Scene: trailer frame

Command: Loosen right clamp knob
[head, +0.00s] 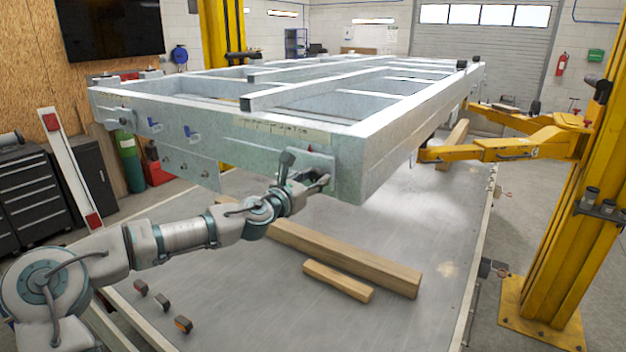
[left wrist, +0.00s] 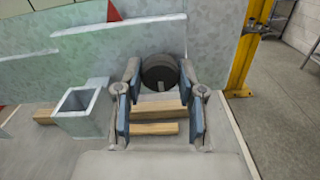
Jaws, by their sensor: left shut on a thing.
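The right clamp knob (left wrist: 160,73) is a dark round cylinder on the front of the galvanised trailer frame (head: 240,131). It shows in the left wrist view between the two fingers of my left gripper (left wrist: 160,105). In the head view my left gripper (head: 318,180) is at the front face of the frame, near its right corner, and largely covers the knob there. The gripper is shut on the knob, with one finger on each side of it. My right gripper is in neither view.
A square tube end (left wrist: 75,112) projects left of the gripper. Wooden beams (head: 345,258) lie on the grey platform under the frame. Yellow lift posts (head: 565,210) and arms (head: 500,150) stand at the right. Small coloured blocks (head: 162,303) lie at the front left.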

